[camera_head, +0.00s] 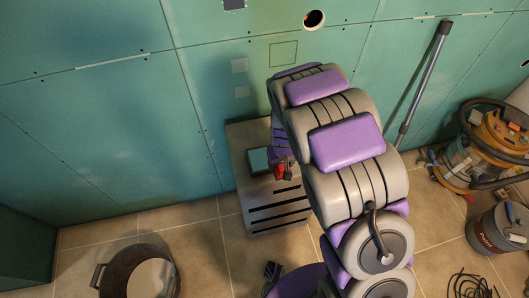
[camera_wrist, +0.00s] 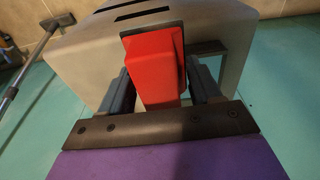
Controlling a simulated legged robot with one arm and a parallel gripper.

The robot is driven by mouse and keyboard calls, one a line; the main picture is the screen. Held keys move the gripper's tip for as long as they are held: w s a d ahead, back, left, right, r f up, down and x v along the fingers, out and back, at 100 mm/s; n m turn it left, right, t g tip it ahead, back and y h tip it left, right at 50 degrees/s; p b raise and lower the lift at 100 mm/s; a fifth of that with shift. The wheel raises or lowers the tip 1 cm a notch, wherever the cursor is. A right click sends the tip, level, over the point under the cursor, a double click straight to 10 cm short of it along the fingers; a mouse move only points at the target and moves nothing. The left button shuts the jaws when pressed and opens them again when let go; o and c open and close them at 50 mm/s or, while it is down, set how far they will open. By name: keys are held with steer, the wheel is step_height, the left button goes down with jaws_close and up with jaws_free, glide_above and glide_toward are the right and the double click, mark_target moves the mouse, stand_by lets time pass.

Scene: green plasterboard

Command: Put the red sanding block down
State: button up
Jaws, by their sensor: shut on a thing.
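The red sanding block (camera_head: 282,173) is held in my gripper (camera_head: 284,168) over the top of a grey slotted step (camera_head: 245,137). In the wrist view the red block (camera_wrist: 153,65) sits between the two dark fingers of my gripper (camera_wrist: 160,85), with a dark layer along its right side. The grey step (camera_wrist: 85,55) lies behind the block there. I cannot tell whether the block touches it. A teal rectangle with a dark edge (camera_head: 258,160) shows on the step's top, left of the block. My arm hides part of the step's right side.
Green plasterboard (camera_head: 100,130) stands behind the step. A dark tub (camera_head: 115,275) is on the tiled floor at the front left. A pole (camera_head: 423,85) leans on the wall at right, near an orange vacuum (camera_head: 490,135) and a grey bucket (camera_head: 492,232). A black cable (camera_head: 468,287) lies in front.

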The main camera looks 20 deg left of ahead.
glide_above(264, 156)
steer(key=d, duration=0.2)
steer(key=shift+s+a+f+b, duration=0.25)
steer(key=shift+f+b, duration=0.05)
steer(key=shift+f, duration=0.1)
steer(key=shift+w+a, duration=0.2)
steer(key=shift+a, duration=0.4)
step_height(264, 156, down, 4)
steer(key=shift+a+r+b, duration=0.1)
steer(key=shift+a+b, duration=0.05)
steer(key=shift+b, duration=0.35)
steer(key=shift+c, duration=0.4)
steer(key=shift+r, duration=0.1)
steer(key=o, duration=0.7)
steer(key=shift+d, duration=0.2)
steer(key=o, duration=0.3)
steer(key=shift+a, duration=0.1)
steer(key=shift+r, duration=0.1)
steer(key=r, duration=0.4)
steer(key=r+p, duration=0.1)
steer(key=r, duration=0.3)
steer(key=s+r, duration=0.1)
steer(key=r, duration=0.2)
steer(key=shift+d+r+p, duration=0.3)
steer(key=shift+d+r, duration=0.05)
steer(key=shift+r, duration=0.05)
